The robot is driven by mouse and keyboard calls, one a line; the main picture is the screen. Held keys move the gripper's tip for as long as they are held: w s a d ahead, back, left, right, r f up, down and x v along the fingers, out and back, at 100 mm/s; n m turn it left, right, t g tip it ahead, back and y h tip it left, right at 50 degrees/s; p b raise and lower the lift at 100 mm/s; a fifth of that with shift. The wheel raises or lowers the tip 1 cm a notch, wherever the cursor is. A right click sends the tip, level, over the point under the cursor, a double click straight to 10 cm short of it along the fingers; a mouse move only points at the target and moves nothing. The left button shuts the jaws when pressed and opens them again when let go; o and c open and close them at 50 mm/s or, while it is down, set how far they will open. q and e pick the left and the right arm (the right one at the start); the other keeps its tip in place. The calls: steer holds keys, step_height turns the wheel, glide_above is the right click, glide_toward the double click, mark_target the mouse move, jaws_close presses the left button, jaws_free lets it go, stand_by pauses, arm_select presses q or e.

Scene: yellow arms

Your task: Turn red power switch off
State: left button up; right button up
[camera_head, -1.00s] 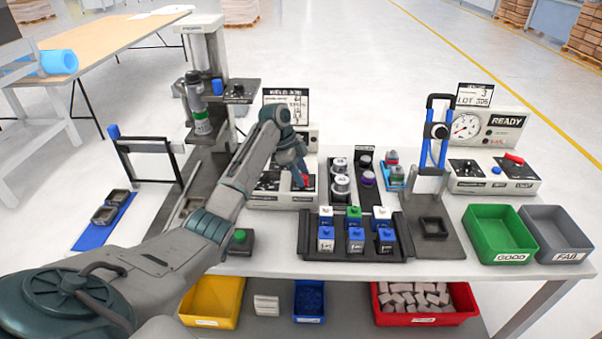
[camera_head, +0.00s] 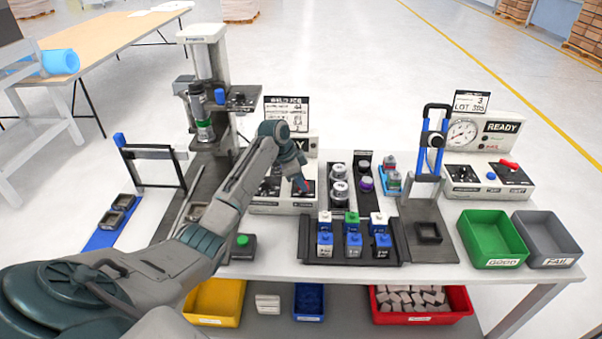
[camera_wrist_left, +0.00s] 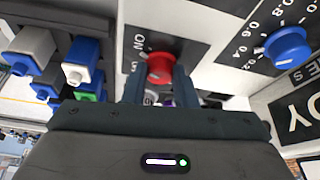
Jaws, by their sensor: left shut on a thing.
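The red power switch (camera_wrist_left: 159,70) is a round red knob on a black plate in the left wrist view. The word ON is printed beside it; I cannot tell its exact setting. My left gripper (camera_wrist_left: 158,88) has a finger on each side of the knob and is shut on it. In the head view my left gripper (camera_head: 303,184) reaches down to the front panel of the white control box (camera_head: 284,206), and it mostly hides the switch. My right gripper is not in view.
A blue dial (camera_wrist_left: 287,47) with a printed scale sits near the switch. A rack (camera_head: 318,250) of blue, white and green blocks stands in front of the box. Dark holders with cylinders (camera_head: 339,190) stand to its right. A press (camera_head: 203,90) stands to the left.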

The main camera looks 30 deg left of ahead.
arm_select(q)
steer(key=n+p, duration=0.2)
steer(key=n+t+y+p, duration=0.1)
steer(key=n+p, duration=0.1)
steer(key=n, duration=0.1)
steer(key=n+y+p, duration=0.1)
steer(key=n+p, duration=0.1)
steer(key=p, duration=0.1)
steer(key=shift+s+d+r+t, duration=0.1)
steer(key=shift+d+r+t, duration=0.2)
steer(key=n+y+p, duration=0.1)
steer(key=n, duration=0.2)
steer(key=shift+f, duration=0.15)
steer(key=shift+d+n+y+p, duration=0.1)
steer(key=shift+n+y+p, duration=0.3)
steer(key=shift+n+y, duration=0.85)
steer(key=shift+n+h, duration=0.35)
steer(key=shift+n, duration=0.3)
steer(key=o, duration=1)
steer(key=shift+f, duration=0.1)
steer(key=b+v, duration=0.3)
steer(key=v, duration=0.7)
steer(key=shift+r+b, duration=0.3)
steer(key=shift+r, duration=0.1)
